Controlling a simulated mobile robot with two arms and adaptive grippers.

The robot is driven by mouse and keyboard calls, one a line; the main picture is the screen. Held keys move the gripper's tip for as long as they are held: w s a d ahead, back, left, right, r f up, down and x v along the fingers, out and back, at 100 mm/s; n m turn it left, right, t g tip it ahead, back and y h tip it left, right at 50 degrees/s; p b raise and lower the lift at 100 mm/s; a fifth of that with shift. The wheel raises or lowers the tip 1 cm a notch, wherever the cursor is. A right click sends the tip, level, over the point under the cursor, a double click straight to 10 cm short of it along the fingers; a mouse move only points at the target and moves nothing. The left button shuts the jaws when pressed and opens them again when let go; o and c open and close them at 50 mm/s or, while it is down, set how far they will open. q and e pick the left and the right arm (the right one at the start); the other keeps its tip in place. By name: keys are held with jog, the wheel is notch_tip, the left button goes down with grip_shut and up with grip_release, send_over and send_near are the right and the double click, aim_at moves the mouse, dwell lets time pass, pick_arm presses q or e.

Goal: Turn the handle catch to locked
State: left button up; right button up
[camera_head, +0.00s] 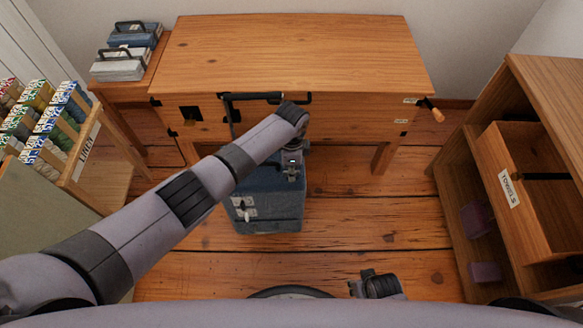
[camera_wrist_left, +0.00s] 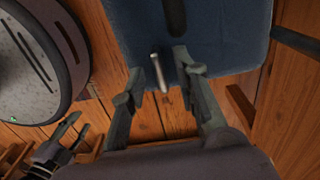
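A blue case (camera_head: 268,205) stands on the floor in front of the wooden desk. Its near face carries a pale metal catch plate (camera_head: 243,207) with a small lever. In the left wrist view a short metal lever (camera_wrist_left: 160,73) stands out from the blue case (camera_wrist_left: 225,40). My left gripper (camera_wrist_left: 158,68) is open, with its fingers on either side of that lever; I cannot tell whether they touch it.
The desk (camera_head: 290,50) has a black bar (camera_head: 265,95) along its front and a crank (camera_head: 432,110) at right. A shelf with an open drawer (camera_head: 530,190) stands right. Labelled boxes (camera_head: 45,115) and two small cases (camera_head: 125,50) are left. Floor right of the case is clear.

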pick_arm(q)
notch_tip(320, 180, up, 12)
dwell(0.6)
jog(key=shift+s, duration=0.1)
